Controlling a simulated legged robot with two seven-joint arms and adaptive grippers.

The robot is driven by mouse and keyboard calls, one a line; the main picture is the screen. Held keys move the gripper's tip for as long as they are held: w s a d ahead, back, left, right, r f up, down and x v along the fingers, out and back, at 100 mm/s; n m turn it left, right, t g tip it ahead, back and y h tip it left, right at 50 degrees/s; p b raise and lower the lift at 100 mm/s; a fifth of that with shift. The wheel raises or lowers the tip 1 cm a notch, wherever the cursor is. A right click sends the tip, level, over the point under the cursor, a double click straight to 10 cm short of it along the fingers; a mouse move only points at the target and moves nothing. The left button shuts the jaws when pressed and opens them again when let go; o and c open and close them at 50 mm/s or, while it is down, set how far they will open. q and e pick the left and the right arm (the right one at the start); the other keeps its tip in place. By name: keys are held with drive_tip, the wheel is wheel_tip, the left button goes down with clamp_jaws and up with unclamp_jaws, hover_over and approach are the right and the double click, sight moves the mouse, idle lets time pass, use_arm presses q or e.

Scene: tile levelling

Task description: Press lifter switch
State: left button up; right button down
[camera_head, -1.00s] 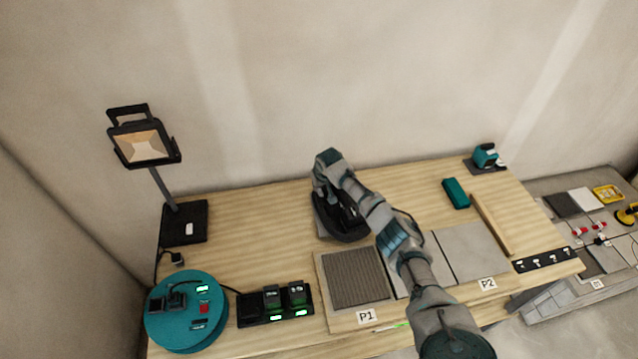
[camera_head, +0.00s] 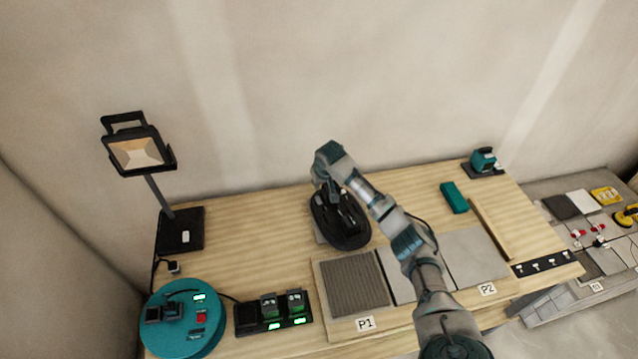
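A black oval device (camera_head: 350,236), which looks like the lifter, is at the back middle of the wooden table, behind the ribbed tile. My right arm reaches in from the bottom right and bends down over it. My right gripper (camera_head: 335,198) is dark and lies at the device's top; its fingers blend with the black body. I cannot tell whether it is open or shut, or whether it touches a switch. The switch itself cannot be made out. My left gripper is not in view.
A ribbed grey tile (camera_head: 354,284) lies by label P1 and a plain tile (camera_head: 475,257) by P2. A teal cable reel (camera_head: 182,340), a charger with batteries (camera_head: 270,309) and a work lamp (camera_head: 137,152) are at left. A teal block (camera_head: 454,197) lies at right.

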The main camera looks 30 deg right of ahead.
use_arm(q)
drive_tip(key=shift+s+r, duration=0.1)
use_arm(e)
drive_tip(key=s+a+r+n+t+y+p, duration=0.15)
drive_tip(key=a+t+p, duration=0.35)
drive_tip(key=p, duration=0.5)
use_arm(q)
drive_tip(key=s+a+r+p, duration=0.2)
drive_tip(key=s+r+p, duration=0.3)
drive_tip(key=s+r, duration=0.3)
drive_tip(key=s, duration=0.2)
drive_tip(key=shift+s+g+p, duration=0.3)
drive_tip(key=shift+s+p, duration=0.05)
drive_tip(key=shift+p, duration=0.05)
use_arm(e)
drive_tip(key=s+d+m+t+h, duration=0.1)
drive_tip(key=s+d+h, duration=0.1)
drive_tip(key=s+d, duration=0.3)
drive_tip(key=shift+s, duration=0.65)
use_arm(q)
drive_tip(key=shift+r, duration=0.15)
use_arm(e)
drive_tip(key=shift+w+a+m, duration=0.1)
drive_tip(key=shift+m, duration=0.15)
